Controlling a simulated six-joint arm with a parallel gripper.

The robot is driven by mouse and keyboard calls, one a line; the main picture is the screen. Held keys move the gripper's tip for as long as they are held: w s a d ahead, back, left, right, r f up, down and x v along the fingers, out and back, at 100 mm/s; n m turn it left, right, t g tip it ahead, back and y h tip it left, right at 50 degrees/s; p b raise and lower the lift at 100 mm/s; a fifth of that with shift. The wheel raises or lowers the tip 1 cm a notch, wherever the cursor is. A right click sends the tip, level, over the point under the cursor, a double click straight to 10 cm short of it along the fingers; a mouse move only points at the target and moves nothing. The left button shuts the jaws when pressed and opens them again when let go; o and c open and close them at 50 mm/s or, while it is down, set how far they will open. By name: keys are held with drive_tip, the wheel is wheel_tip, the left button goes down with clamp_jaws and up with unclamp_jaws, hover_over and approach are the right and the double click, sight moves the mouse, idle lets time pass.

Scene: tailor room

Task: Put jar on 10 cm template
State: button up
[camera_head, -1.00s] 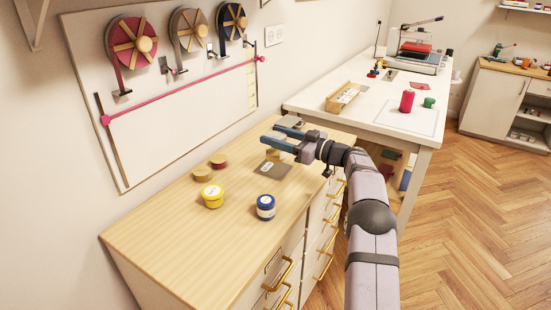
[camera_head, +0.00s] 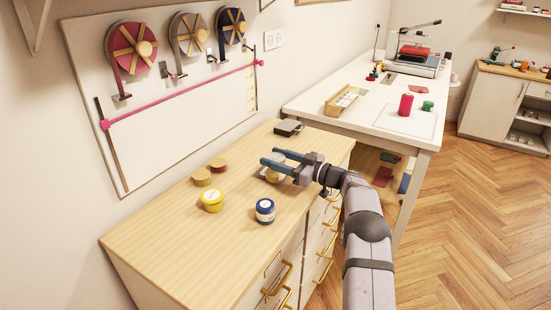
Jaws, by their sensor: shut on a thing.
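My gripper (camera_head: 272,160) is above the right part of the wooden cabinet top, its blue fingers pointing left. The flat grey template with a white label, in view a second ago at this spot, is now mostly hidden behind the gripper and jar. I cannot tell whether the jar touches it.
A dark block (camera_head: 288,128) lies at the cabinet's far end. The front-left of the wooden top (camera_head: 165,240) is clear.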

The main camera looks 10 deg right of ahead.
drive_tip(key=shift+f, duration=0.2)
drive_tip(key=o, duration=1.5)
drive_tip(key=shift+o, duration=0.2)
drive_tip(key=shift+r, duration=0.25)
drive_tip(key=b+v, duration=0.1)
drive_tip(key=v, duration=1.1)
drive_tip(key=shift+b, duration=0.3)
